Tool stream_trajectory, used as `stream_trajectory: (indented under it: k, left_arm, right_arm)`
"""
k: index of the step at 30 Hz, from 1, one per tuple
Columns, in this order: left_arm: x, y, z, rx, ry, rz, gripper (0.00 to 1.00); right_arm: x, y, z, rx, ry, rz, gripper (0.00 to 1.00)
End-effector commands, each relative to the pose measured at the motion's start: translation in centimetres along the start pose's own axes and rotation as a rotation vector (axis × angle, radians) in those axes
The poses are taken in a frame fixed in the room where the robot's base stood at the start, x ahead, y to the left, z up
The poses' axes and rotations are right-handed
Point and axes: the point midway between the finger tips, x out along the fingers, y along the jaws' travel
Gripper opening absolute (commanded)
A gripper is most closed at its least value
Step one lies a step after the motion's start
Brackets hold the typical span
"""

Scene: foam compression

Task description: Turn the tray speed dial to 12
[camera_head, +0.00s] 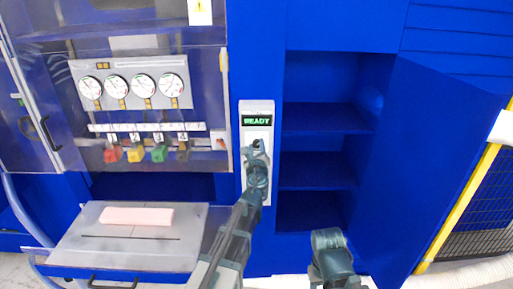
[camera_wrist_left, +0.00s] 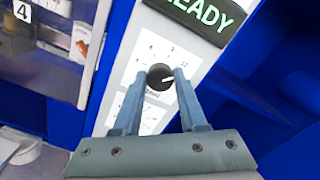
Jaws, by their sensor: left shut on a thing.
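A narrow pale control panel (camera_head: 245,182) stands on the blue machine front, with a dark display reading READY (camera_head: 257,120) in green at its top. Below the display is a round black dial knob (camera_wrist_left: 158,74) with a white pointer mark, set on a white printed scale (camera_wrist_left: 148,47). The mark points to the right and slightly up in the left wrist view. The small numbers are hard to read. My left gripper (camera_head: 257,150) is shut on the knob, one finger on each side (camera_wrist_left: 160,82). A second printed scale below is partly hidden by the fingers. My right gripper's fingers do not show.
Left of the panel, several gauges (camera_head: 143,86) and coloured numbered blocks (camera_head: 136,154) sit behind a clear door. A pink foam slab (camera_head: 137,216) lies on a grey tray (camera_head: 80,250) at lower left. An open blue cabinet with shelves (camera_head: 318,118) is at right, its door (camera_head: 435,150) swung out.

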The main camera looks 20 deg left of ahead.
Motion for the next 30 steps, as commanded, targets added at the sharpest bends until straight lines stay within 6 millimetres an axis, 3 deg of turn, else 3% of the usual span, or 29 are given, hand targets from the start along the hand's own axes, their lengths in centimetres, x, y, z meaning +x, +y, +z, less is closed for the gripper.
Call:
stream_trajectory:
  k: [11,12,17,30]
  left_arm:
    - [-0.20,0.02,-0.10,0.000,0.002,-0.001,0.00]
    - [-0.20,0.02,-0.09,0.000,0.002,-0.001,0.45]
    - [-0.14,0.02,-0.07,0.001,0.001,-0.001,0.71]
    - [-0.58,0.06,0.02,0.002,0.000,0.000,0.71]
  right_arm:
    - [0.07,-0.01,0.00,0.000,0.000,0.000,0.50]
    - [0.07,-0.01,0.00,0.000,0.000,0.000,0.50]
    - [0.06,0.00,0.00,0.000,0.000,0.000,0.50]
    - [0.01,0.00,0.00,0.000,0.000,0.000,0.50]
